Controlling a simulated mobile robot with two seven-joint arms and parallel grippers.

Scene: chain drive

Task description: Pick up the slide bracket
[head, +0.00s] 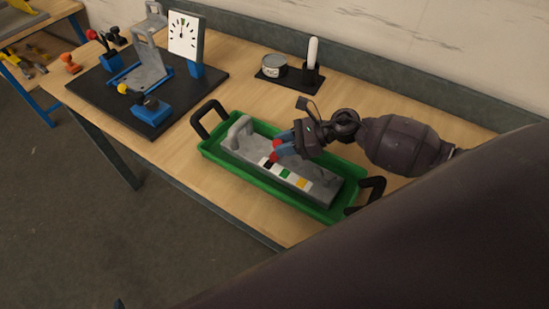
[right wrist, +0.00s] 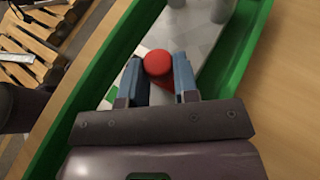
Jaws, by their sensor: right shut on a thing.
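A long grey bracket-like piece (head: 238,147) lies in the green tray (head: 208,148) in the head view. It has a raised rounded lug at its left end and a row of coloured squares on its side; I cannot tell for certain that this is the slide bracket. My right gripper (head: 279,150) reaches in over the tray from the right. Its blue fingers are shut on a red round knob (right wrist: 158,63), seen between them in the right wrist view. The fingers and arm hide part of the grey piece. My left gripper is not in view.
A black board (head: 195,107) at the left carries a grey upright bracket (head: 149,64), a white dial (head: 184,35) and blue blocks. A small black stand (head: 291,82) with a tin and a white cylinder is behind the tray. Bare wood surrounds the tray.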

